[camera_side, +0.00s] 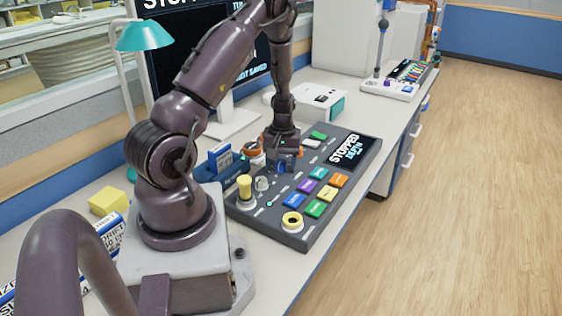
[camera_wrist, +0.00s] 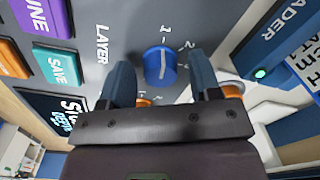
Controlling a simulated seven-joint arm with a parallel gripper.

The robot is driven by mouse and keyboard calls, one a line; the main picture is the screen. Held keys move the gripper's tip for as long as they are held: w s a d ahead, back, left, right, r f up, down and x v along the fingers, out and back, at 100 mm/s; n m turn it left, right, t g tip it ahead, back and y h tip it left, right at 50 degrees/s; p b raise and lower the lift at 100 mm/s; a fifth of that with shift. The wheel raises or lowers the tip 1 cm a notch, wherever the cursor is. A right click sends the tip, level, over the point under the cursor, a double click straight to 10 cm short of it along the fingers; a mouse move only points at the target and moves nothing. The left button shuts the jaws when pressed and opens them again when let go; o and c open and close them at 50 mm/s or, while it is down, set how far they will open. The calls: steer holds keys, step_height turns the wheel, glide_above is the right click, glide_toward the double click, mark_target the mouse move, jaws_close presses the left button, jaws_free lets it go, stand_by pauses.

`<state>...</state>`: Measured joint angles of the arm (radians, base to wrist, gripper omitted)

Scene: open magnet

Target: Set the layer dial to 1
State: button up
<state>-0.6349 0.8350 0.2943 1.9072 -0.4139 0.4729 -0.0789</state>
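The layer dial is a round blue knob (camera_wrist: 160,65) with a white pointer line, on the dark grey panel beside the word LAYER, in the wrist view. Numbers are printed around it, small and partly hidden; I cannot tell which one the pointer marks. My gripper (camera_wrist: 163,85) has its two dark fingers apart, with the knob between and just beyond their tips, with no clear contact. In the side view my gripper (camera_side: 285,163) is low over the panel (camera_side: 262,222), and the knob is mostly hidden by it.
The panel has several coloured buttons (camera_side: 317,208), a yellow ring knob (camera_side: 292,222), a yellow lever (camera_side: 245,187) and a display (camera_side: 350,148) reading STOPPED. A blue reader box (camera_side: 220,160) stands behind the panel. An orange knob (camera_wrist: 233,89) is close by my right finger.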

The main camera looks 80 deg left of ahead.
mark_target(283, 162)
step_height(283, 162, up, 13)
steer(key=shift+w, duration=0.2)
stand_by(0.4)
steer(key=shift+d, duration=0.1)
steer(key=s+d+r+m+t, duration=0.1)
steer(key=d+r+m, duration=0.4)
steer(key=d, duration=0.5)
steer(key=s+d+r+m+t, duration=0.2)
steer(key=d+r+m, duration=0.3)
steer(key=d, duration=0.4)
steer(key=s+d+r+m+t, duration=0.1)
steer(key=d+r+m+t, duration=0.2)
steer(key=d+r, duration=0.4)
steer(key=d+m, duration=0.1)
steer(key=d, duration=0.2)
steer(key=shift+s+d+r+m, duration=0.3)
steer(key=shift+s+m, duration=0.1)
